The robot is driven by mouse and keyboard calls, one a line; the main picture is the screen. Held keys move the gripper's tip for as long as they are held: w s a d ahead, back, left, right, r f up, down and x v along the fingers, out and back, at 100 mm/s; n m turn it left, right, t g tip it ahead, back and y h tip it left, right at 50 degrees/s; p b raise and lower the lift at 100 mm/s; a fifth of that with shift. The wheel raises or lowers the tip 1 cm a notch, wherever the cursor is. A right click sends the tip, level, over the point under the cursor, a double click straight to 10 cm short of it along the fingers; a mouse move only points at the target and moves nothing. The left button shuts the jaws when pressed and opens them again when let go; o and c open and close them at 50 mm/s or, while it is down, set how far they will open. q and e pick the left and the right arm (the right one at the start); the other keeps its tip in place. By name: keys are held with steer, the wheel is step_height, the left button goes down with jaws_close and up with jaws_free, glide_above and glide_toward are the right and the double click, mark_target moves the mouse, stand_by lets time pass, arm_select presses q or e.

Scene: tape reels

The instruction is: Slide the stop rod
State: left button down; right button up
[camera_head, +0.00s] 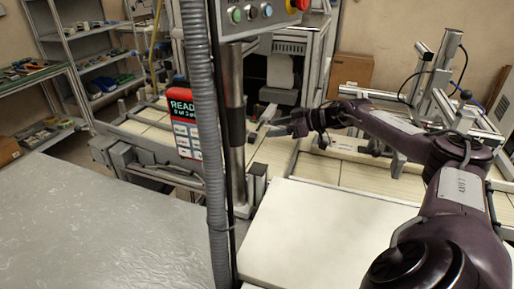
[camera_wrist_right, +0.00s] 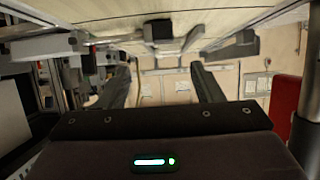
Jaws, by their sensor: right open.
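My right gripper (camera_head: 274,127) reaches in from the right over the pale slatted bed, just right of the upright metal post. In the right wrist view its two dark fingers (camera_wrist_right: 163,82) are apart, with nothing between them. A thin metal rod (camera_wrist_right: 118,39) with a dark block (camera_wrist_right: 158,31) at its end runs across the upper part of that view, beyond the fingers and apart from them. It may be the stop rod; I cannot tell for sure. In the head view I cannot clearly make the rod out. My left gripper is not in view.
A metal post (camera_head: 235,130) and grey corrugated hose (camera_head: 203,130) stand left of the gripper. A button panel (camera_head: 262,14) is above. A white tabletop (camera_head: 325,235) and grey table (camera_head: 100,220) lie in front.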

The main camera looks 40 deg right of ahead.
mark_target(253, 134)
steer(key=shift+f, duration=0.5)
steer(key=shift+w+a, duration=0.2)
steer(key=shift+w, duration=0.25)
steer(key=p+x, duration=0.1)
steer(key=x, duration=0.4)
steer(key=shift+w+a+f+p, duration=0.15)
steer(key=shift+w+p, duration=0.1)
steer(key=shift+p, duration=0.15)
steer(key=shift+w+a+f, duration=0.25)
steer(key=shift+w+f, duration=0.05)
steer(key=shift+w, duration=0.2)
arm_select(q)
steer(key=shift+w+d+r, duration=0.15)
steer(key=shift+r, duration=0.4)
